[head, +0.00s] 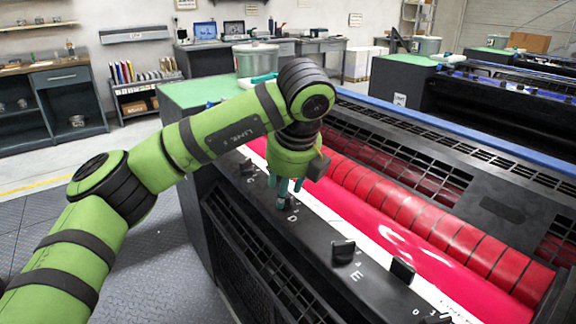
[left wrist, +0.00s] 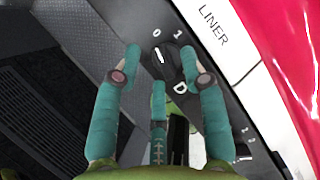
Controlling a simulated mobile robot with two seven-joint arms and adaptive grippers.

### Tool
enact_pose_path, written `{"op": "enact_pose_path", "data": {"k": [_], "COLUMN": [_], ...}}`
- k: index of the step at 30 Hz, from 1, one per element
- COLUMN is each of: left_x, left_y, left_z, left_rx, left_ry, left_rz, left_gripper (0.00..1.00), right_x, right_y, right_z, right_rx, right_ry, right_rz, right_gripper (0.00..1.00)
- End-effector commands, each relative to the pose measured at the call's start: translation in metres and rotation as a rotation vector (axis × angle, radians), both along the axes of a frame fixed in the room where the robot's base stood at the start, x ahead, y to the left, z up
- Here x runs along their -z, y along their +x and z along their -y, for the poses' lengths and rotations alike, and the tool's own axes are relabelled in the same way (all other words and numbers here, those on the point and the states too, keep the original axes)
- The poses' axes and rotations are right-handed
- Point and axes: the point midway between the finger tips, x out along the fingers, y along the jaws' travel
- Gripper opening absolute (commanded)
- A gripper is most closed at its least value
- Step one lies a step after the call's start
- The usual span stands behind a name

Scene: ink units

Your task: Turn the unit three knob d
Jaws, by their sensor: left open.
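The knob d (left wrist: 160,62) is a round black dial with a white pointer line, on the black rail above a white letter D. The marks 0 and 1 stand beyond it, and the line seems to point near the 0. My left gripper (left wrist: 160,66) has teal fingers, spread open, with two tips on either side of the knob and a third finger on the near side. I cannot tell whether the tips touch it. In the head view the left gripper (head: 284,190) points down at the rail by the letter D, and its fingers largely hide the knob.
Knob E (head: 343,252) sits nearer on the same rail (head: 310,235), with another black knob (head: 402,268) to its right. A knob (head: 246,168) lies farther back. Red rollers (head: 400,205) and a glossy red sheet run alongside. The green-topped cabinet (head: 192,93) is behind my arm.

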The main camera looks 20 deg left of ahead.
Motion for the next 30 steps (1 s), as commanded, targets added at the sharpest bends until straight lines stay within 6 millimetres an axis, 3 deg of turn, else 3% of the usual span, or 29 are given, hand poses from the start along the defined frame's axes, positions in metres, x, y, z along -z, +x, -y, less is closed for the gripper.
{"op": "enact_pose_path", "data": {"k": [9,15,21,30], "left_x": [-0.061,-0.09,-0.102,-0.102], "left_y": [-0.018,-0.028,-0.032,-0.032], "left_z": [0.014,0.021,0.024,0.025], "left_rx": [-0.003,-0.004,-0.004,-0.004], "left_ry": [0.0,-0.002,-0.002,-0.002], "left_rz": [0.009,0.006,0.004,0.003], "left_gripper": [0.42,0.42,0.42,0.42], "right_x": [0.0,0.0,0.0,0.0], "right_y": [-0.002,-0.003,-0.003,-0.003], "right_z": [0.0,0.0,0.0,0.0], "right_rx": [0.001,0.001,0.001,0.001], "right_ry": [0.0,0.0,0.0,0.0], "right_rz": [-0.003,-0.004,-0.004,-0.004], "right_gripper": [0.4,0.4,0.4,0.4]}}
